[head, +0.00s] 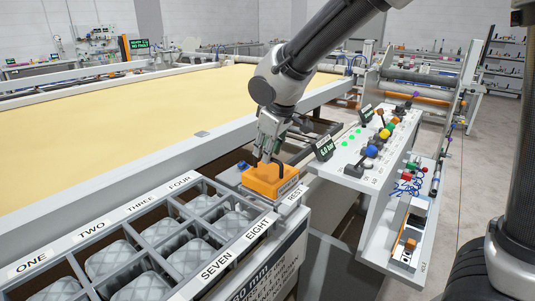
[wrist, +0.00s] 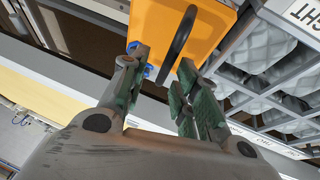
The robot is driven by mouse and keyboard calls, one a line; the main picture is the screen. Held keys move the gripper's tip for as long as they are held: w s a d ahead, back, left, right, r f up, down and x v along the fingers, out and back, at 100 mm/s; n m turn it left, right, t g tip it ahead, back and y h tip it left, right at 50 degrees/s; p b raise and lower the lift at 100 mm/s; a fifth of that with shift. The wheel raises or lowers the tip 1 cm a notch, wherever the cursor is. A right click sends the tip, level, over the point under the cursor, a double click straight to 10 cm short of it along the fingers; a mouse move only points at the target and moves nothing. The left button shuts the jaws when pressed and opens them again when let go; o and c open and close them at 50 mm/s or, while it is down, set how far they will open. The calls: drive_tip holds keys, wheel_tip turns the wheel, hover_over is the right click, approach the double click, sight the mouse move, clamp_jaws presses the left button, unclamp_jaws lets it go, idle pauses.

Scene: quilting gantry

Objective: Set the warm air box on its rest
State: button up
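The warm air box is an orange block (head: 270,181) with a dark arched handle. In the head view it sits on the grey rest (head: 230,177), beside the label REST, and appears level. In the wrist view the orange box (wrist: 200,22) fills the top middle, with its black handle (wrist: 178,44) standing out toward me. My gripper (head: 268,157) is just above the box. In the wrist view its two fingers (wrist: 165,68) are apart, with the handle's near end between them and gaps on both sides. The box's underside is hidden.
A grey divided tray (head: 150,244) with quilted pieces and numbered labels stands at front left. A wide yellow quilt surface (head: 130,110) lies behind. A control panel (head: 372,150) with coloured knobs is close on the right. A blue knob (head: 242,165) is beside the box.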

drive_tip(key=v, duration=1.1)
drive_tip(key=s+d+m+h, duration=0.1)
drive_tip(key=s+d+m, duration=0.2)
drive_tip(key=d, duration=0.9)
drive_tip(key=s+d+m, duration=0.3)
drive_tip(key=d, duration=0.8)
drive_tip(key=s+d+f+m+h, duration=0.1)
drive_tip(key=s+d+f+m, duration=0.2)
drive_tip(key=s+d, duration=0.7)
drive_tip(key=s+m, duration=0.1)
drive_tip(key=s, duration=0.1)
drive_tip(key=shift+s+d+f+m, duration=0.15)
drive_tip(key=shift+s+d+m, duration=0.2)
drive_tip(key=shift+d+m, duration=0.05)
